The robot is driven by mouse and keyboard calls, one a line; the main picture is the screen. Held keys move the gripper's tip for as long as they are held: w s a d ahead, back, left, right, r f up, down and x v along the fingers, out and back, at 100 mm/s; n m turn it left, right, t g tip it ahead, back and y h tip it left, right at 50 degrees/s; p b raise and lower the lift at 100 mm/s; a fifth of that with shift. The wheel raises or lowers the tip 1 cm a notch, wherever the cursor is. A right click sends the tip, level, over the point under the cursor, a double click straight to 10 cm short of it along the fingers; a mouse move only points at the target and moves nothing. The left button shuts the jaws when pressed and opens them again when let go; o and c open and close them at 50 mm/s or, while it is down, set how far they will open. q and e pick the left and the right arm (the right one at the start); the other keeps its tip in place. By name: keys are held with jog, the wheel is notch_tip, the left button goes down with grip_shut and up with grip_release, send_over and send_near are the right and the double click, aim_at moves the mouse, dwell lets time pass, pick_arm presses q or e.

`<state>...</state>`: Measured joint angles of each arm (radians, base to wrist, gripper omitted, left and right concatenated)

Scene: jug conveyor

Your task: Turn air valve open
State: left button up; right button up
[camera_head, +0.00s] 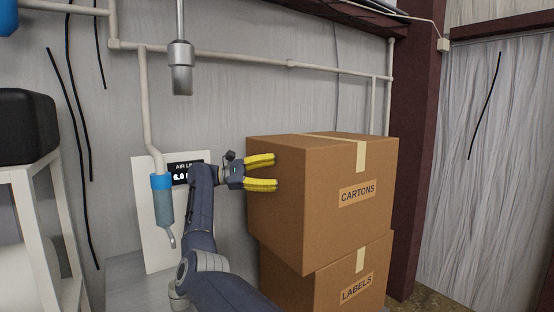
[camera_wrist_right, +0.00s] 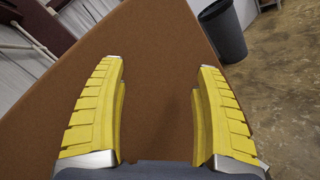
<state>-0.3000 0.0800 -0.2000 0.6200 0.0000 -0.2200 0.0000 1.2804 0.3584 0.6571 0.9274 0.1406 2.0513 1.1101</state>
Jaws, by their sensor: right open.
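My right gripper (camera_head: 275,172) is open, its two yellow fingers pointing right against the left part of the carton box's face. In the right wrist view the spread fingers (camera_wrist_right: 161,64) have only the brown box face (camera_wrist_right: 160,110) between them; I cannot tell whether they touch it. A white panel (camera_head: 148,225) with a black display (camera_head: 181,166) reading "AIR L" and "6.0" stands left of the gripper, partly covered by my right arm. A blue-topped air filter (camera_head: 162,205) hangs from a pipe before it. No valve handle is visible. My left gripper is out of view.
The carton box (camera_head: 345,225) stands on a labels box (camera_head: 335,285), blocking the wall behind. A metal nozzle (camera_head: 181,70) hangs above. A white frame (camera_head: 30,215) carries a black object (camera_head: 25,130) at left. A dark bin (camera_wrist_right: 222,30) stands beyond the box.

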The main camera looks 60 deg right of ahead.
jog(key=shift+s+r+n+g+h, duration=0.15)
jog(key=shift+r+g, duration=0.3)
jog(key=shift+r, duration=0.35)
jog(key=shift+s+r+n+g+h, duration=0.15)
jog(key=shift+r+g, duration=0.25)
jog(key=shift+r, duration=0.45)
jog(key=shift+s+r+n+g+h, duration=0.15)
jog(key=shift+r+g, duration=0.3)
jog(key=shift+r, duration=0.35)
jog(key=shift+a, duration=0.1)
